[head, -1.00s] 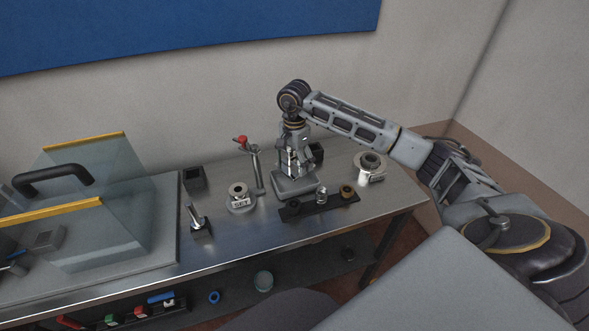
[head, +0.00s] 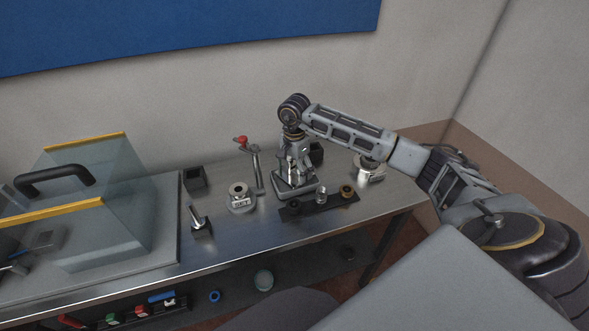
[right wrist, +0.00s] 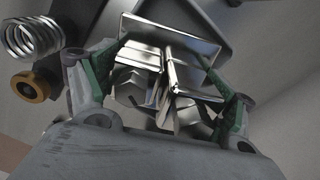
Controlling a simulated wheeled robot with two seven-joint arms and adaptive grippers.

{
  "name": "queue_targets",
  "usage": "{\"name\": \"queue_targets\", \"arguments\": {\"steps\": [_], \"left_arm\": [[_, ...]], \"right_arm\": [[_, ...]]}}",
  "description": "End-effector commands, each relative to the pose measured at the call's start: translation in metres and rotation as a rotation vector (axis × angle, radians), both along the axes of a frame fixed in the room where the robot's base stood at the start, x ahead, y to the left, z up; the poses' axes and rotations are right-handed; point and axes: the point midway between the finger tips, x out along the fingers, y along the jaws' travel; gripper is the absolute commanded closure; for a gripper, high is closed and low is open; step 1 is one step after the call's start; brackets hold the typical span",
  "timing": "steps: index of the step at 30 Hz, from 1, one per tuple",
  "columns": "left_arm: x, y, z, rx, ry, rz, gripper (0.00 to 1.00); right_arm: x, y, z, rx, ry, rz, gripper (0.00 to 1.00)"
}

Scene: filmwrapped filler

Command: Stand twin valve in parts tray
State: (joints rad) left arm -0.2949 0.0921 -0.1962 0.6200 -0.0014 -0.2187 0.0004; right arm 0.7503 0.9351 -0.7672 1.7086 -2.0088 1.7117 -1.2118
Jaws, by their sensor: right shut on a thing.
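My right gripper (head: 294,166) points down over the grey parts tray (head: 302,192) at the middle of the steel bench. In the right wrist view, its green-padded fingers (right wrist: 165,90) are shut on the twin valve (right wrist: 140,56), a shiny metal piece with flat plates and angular parts. The valve (head: 291,180) is low at the tray, largely hidden by the gripper in the head view. I cannot tell whether it touches the tray floor. The tray also shows behind the valve in the right wrist view (right wrist: 205,18). My left gripper is not in view.
A dark strip (head: 330,205) with a spring (head: 321,195) and brass-coloured fittings lies just in front of the tray. A red-topped lever (head: 254,165) and a round labelled part (head: 240,197) stand left. A flanged part (head: 368,170) stands right. A clear hood (head: 100,215) fills the left.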

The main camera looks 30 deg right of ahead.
Motion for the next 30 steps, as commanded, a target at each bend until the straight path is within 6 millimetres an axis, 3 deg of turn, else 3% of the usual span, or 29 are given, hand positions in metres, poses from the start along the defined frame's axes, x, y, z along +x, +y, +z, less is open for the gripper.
{"name": "queue_targets", "arguments": {"steps": [5, 6, 9, 25, 30], "left_arm": [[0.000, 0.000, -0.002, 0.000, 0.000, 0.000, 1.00], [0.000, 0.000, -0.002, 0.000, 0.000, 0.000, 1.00], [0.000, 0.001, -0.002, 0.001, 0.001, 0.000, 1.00], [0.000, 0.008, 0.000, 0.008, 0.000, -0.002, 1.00], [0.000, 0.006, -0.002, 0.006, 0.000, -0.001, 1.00]], "right_arm": [[0.001, 0.000, 0.000, 0.001, -0.004, 0.000, 0.83], [0.000, 0.000, -0.002, 0.000, 0.000, 0.000, 0.14], [0.000, 0.000, -0.002, 0.000, 0.000, 0.000, 0.01], [0.000, 0.000, 0.000, 0.000, 0.000, 0.000, 0.00], [0.001, 0.000, 0.011, 0.002, -0.003, 0.000, 0.00]]}}
